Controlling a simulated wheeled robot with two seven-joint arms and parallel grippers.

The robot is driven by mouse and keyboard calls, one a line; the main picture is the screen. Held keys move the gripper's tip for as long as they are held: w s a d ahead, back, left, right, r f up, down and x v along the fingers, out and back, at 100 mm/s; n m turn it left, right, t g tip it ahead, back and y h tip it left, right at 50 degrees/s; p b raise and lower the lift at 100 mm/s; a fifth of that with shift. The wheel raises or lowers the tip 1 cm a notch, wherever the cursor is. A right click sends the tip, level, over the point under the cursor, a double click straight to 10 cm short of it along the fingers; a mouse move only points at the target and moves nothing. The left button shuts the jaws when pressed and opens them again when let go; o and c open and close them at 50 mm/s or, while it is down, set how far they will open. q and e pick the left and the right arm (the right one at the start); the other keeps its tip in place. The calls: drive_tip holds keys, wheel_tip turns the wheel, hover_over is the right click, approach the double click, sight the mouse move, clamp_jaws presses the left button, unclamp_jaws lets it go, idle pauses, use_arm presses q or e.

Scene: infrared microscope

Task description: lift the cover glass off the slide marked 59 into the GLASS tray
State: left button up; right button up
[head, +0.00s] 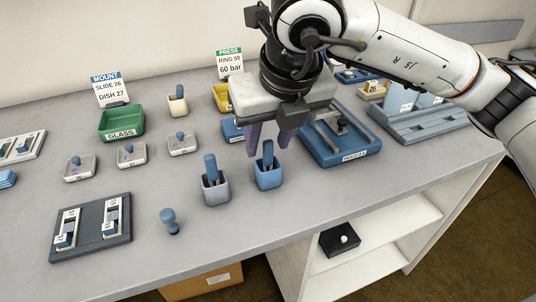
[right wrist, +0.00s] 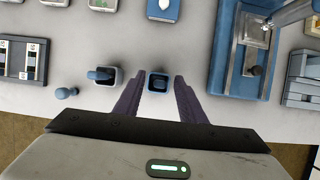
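The green GLASS tray (head: 121,136) stands at the back left. My left gripper is out of view.
A grey cup (head: 215,193) with a blue-handled tool stands left of the blue cup, and a blue knobbed piece (head: 170,222) near the front edge. Several small knobbed dishes (head: 131,155) lie behind. A blue press-like fixture (head: 350,145) stands at right. Clear table lies around the front middle.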

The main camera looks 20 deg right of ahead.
drive_tip(key=shift+w+f, duration=0.15)
drive_tip(key=shift+f, duration=0.25)
drive_tip(key=shift+c, duration=0.2)
clamp_jaws()
drive_tip(key=shift+r, duration=0.1)
wheel_tip(320, 180, up, 10)
drive_tip(key=shift+f, duration=0.1)
